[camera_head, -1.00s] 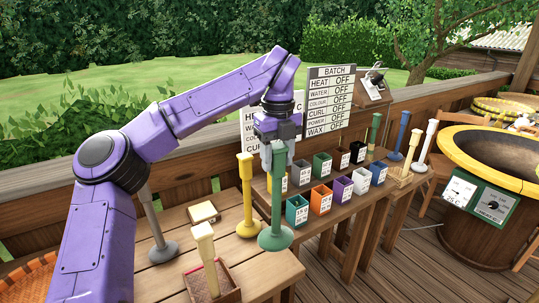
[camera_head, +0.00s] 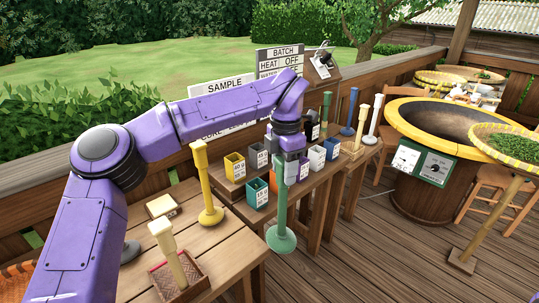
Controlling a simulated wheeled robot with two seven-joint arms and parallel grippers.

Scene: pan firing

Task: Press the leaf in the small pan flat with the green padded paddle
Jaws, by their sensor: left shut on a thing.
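My left gripper (camera_head: 290,165) is shut on the handle of the green paddle (camera_head: 281,205). The paddle hangs upright with its round disc (camera_head: 281,239) lowest, in front of the wooden table's right end. I cannot tell whether the disc touches anything. A wide pan (camera_head: 450,122) with a yellow rim stands at the right on a wooden barrel base with a control panel; its inside looks dark and empty. I cannot make out a separate small pan or a leaf in it. My right gripper is not in view.
Coloured boxes and more paddles stand on the bench behind. A tray of green leaves (camera_head: 505,142) stands at the far right.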

